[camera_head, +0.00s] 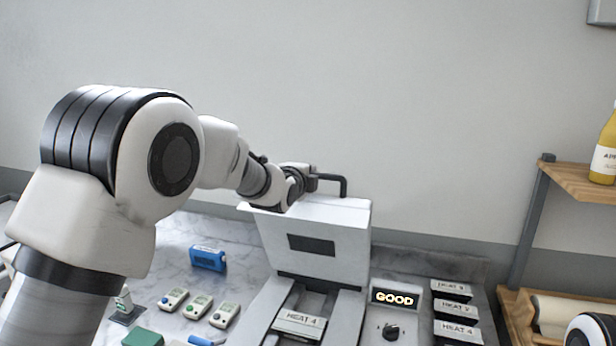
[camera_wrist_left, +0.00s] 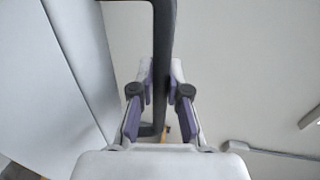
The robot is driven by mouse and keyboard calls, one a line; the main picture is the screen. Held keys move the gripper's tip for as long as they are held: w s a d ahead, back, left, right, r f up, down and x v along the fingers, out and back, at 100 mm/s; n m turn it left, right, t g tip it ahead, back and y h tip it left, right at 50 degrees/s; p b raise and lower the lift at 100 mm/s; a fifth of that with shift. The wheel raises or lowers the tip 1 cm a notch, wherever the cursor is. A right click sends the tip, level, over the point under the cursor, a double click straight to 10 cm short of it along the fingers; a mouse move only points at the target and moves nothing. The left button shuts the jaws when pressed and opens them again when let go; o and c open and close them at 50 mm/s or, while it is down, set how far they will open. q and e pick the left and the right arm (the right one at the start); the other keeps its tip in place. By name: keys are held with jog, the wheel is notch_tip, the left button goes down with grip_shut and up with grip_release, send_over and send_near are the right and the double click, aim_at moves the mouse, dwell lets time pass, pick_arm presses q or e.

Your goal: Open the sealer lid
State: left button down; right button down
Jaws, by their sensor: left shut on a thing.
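The sealer (camera_head: 258,320) stands on the counter with its white lid (camera_head: 345,225) raised steeply, its dark window panel facing me. A black bar handle (camera_head: 343,183) sticks out at the lid's top edge. My left gripper (camera_head: 312,181) is at that handle, partly hidden behind the lid and its own wrist. In the left wrist view, the two fingers of my left gripper (camera_wrist_left: 162,85) are shut on the dark handle (camera_wrist_left: 164,40), with the pale lid (camera_wrist_left: 70,80) to the left. A plate marked HEAT 4 (camera_head: 300,322) lies in the sealer's base. My right gripper is not in view.
Several small devices (camera_head: 198,306) and a blue block (camera_head: 208,258) lie on the left counter. A wooden shelf (camera_head: 580,180) with a bottle (camera_head: 606,150) stands right.

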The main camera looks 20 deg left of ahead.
pick_arm(q)
jog(key=shift+f, duration=0.15)
jog(key=c, duration=1.1)
grip_release()
jog(key=shift+c, duration=0.2)
jog(key=v, duration=1.2)
jog(key=shift+w, duration=0.1)
